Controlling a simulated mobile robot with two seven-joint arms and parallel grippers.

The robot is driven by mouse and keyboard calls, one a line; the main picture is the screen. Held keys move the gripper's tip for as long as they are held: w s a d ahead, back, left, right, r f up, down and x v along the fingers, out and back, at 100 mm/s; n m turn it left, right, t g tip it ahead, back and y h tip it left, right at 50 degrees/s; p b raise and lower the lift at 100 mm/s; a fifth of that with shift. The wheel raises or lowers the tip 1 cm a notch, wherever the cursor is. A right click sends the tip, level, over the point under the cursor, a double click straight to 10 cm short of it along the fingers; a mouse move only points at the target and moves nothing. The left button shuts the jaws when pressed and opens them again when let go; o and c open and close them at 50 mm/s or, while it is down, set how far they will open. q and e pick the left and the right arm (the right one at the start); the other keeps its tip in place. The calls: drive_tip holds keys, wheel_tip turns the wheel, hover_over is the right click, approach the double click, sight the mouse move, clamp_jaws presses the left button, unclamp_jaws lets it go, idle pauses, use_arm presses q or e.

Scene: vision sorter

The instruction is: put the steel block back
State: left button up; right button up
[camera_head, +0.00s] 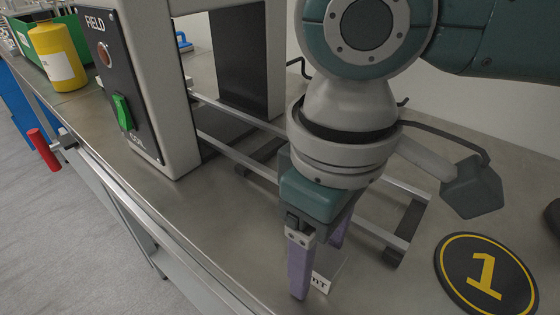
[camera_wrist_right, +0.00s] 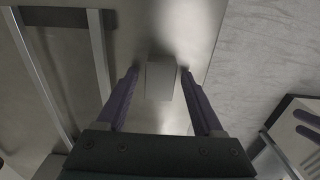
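A small plain grey block (camera_wrist_right: 160,79), apparently the steel block, shows in the right wrist view on the metal bench. It lies between the tips of my right gripper (camera_wrist_right: 158,74), which is open, with a narrow gap visible on each side. In the head view my right gripper (camera_head: 318,262) points down at the bench with its two purple fingers apart. A small white label ending in "T" (camera_head: 320,283) shows beside the nearer finger; I cannot tell what it is fixed to. The block is not clearly seen there. My left gripper is not in view.
A grey frame with a "FIELD" panel (camera_head: 125,85) and green switch (camera_head: 122,112) stands at the left. Metal rails (camera_head: 240,155) run from it behind my right gripper. A round black "1" marker (camera_head: 487,277) lies at right. A yellow container (camera_head: 57,58) stands far left.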

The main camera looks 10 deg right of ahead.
sight(319, 255)
drive_tip(key=shift+r, duration=0.25)
wheel_tip(319, 255, up, 12)
drive_tip(key=p, duration=0.4)
drive_tip(key=s+a+f+t+y, duration=0.2)
drive_tip(key=s+a+f+y, duration=0.3)
drive_tip(key=a, duration=0.1)
drive_tip(key=s+d+f+m, duration=0.1)
drive_tip(key=d, duration=0.1)
drive_tip(key=s+d+f+m+t+h, duration=0.1)
drive_tip(key=d, duration=0.2)
drive_tip(key=s+d+f+m+h, duration=0.1)
drive_tip(key=d+m, duration=0.1)
drive_tip(key=d, duration=0.1)
drive_tip(key=shift+f+t, duration=0.4)
drive_tip(key=s+d+h, duration=0.1)
drive_tip(key=d, duration=0.1)
drive_tip(key=s+d+f+m+h, duration=0.1)
drive_tip(key=s+d, duration=0.1)
drive_tip(key=d, duration=0.1)
drive_tip(key=s+d, duration=0.1)
drive_tip(key=d, duration=0.1)
drive_tip(key=shift+s+d+f+m+h, duration=0.2)
drive_tip(key=shift+f+m+h, duration=0.1)
drive_tip(key=shift+h, duration=0.1)
drive_tip(key=shift+w, duration=0.1)
